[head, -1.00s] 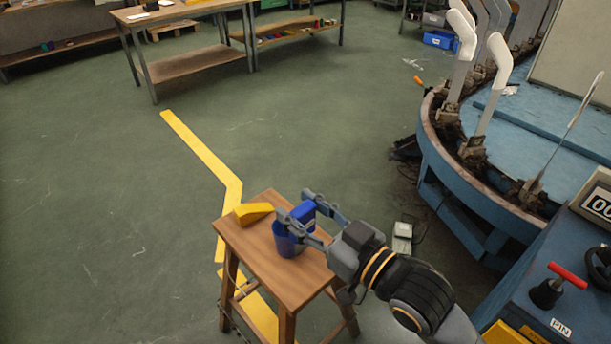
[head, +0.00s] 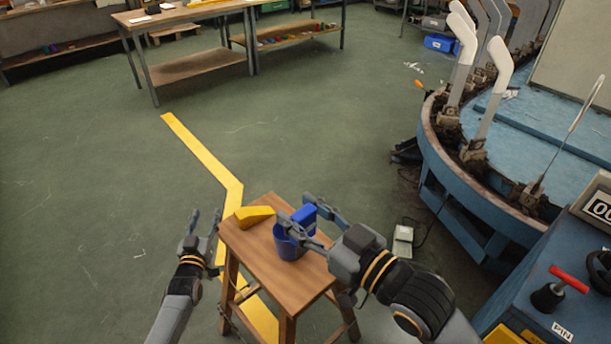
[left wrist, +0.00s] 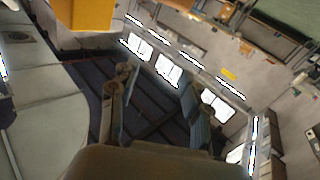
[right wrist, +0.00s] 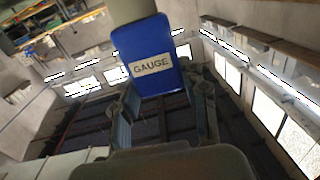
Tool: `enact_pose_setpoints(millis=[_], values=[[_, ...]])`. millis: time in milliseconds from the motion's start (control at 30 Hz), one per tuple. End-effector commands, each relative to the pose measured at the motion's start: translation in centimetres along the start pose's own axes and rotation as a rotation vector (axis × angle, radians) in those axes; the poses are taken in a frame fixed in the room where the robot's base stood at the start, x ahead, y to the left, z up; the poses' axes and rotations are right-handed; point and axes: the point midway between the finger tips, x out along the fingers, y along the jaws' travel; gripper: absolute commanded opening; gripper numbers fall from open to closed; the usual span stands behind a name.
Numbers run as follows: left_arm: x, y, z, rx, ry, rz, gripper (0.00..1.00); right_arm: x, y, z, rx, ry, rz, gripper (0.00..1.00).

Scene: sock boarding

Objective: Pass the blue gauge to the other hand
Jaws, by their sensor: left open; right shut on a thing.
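The blue gauge (head: 304,217) is a blue block held between the fingers of my right gripper (head: 303,220), over the small wooden stool. In the right wrist view the gauge (right wrist: 150,60) shows its white GAUGE label between the fingers. My left gripper (head: 203,225) is open and empty, to the left of the stool and apart from the gauge. In the left wrist view its fingers (left wrist: 158,100) stand apart with nothing between them.
A blue cup (head: 288,243) stands on the stool (head: 285,280) just below the gauge. A yellow wedge (head: 254,215) lies at the stool's far left edge. A round blue machine (head: 440,170) stands at the right. Floor at the left is clear.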

Motion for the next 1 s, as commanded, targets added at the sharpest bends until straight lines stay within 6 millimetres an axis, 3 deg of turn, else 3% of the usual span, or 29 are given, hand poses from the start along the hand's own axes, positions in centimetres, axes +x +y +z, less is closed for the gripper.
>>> enact_pose_setpoints(millis=[33,233,400,533,767,900,1000], values=[[1.4,1.4,-2.8,0.023,0.061,0.035,0.47,0.0,0.0,-0.1,0.0,0.001,0.0,0.1],[4.5,7.5,-12.7,0.123,0.283,0.183,0.47,0.0,0.0,0.0,0.0,0.001,0.0,0.1],[5.2,13.6,-20.8,0.22,0.48,0.325,0.47,0.0,0.0,-0.1,0.0,0.001,0.0,0.1],[4.5,18.5,-26.8,0.299,0.635,0.444,0.47,0.0,0.0,-0.1,0.0,0.001,0.0,0.1],[0.1,27.9,-36.0,0.466,0.927,0.69,0.47,0.0,0.0,-0.1,0.0,0.001,0.0,0.1],[-4.4,33.6,-40.1,0.595,1.116,0.873,0.47,0.0,0.0,-0.1,0.0,0.001,0.0,0.1],[-8.6,37.5,-42.0,0.709,1.257,1.029,0.47,0.0,0.0,-0.1,0.0,0.001,0.0,0.1]])
